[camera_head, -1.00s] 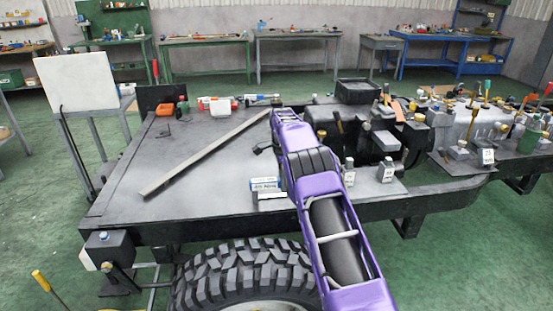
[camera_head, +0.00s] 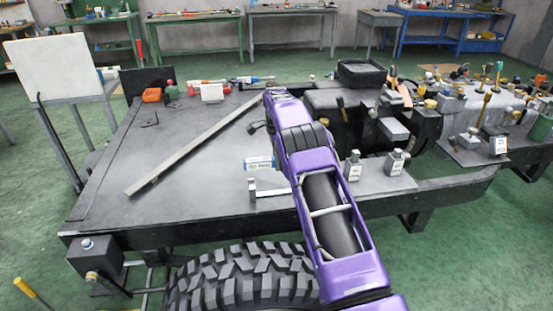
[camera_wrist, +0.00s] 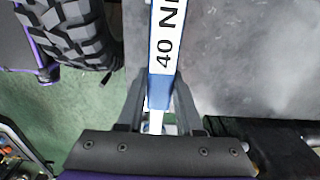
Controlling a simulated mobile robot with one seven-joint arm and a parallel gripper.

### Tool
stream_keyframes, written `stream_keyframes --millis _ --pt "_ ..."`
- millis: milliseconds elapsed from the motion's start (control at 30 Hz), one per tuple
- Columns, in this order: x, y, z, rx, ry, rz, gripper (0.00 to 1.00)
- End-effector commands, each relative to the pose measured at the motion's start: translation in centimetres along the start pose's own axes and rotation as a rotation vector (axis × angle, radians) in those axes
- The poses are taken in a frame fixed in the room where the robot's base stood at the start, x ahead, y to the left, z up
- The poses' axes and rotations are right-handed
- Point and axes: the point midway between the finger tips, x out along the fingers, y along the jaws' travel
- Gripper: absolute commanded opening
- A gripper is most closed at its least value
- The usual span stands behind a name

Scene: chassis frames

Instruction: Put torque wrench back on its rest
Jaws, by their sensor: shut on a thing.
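The torque wrench is a bar with a white "40 N…" label and blue bands. In the wrist view the wrench (camera_wrist: 166,45) runs up from between the fingers of my gripper (camera_wrist: 158,112), which is shut on it; its far end is out of frame. In the head view a blue-and-white piece, seemingly the wrench (camera_head: 258,163), shows just left of my purple arm, which hides my gripper. Below it a pale metal bracket (camera_head: 268,188) stands by the plate's front edge; I cannot tell whether it is the rest.
The dark chassis plate (camera_head: 190,195) is mostly clear, with a long metal bar (camera_head: 190,150) lying diagonally. A large tyre (camera_head: 245,275) is in front. Small labelled blocks (camera_head: 352,167) and engine parts stand to the right. Red and blue tools (camera_head: 200,86) lie at the back.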

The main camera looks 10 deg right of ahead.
Motion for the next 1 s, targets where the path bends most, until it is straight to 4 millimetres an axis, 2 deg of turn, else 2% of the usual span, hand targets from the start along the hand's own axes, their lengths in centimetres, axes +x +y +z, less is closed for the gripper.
stream_keyframes --millis 600,1000 --pt "5.6 -0.1 0.1 0.0 0.0 -0.002 0.0" --pt "6.2 -0.1 0.1 0.0 0.0 -0.003 0.0"
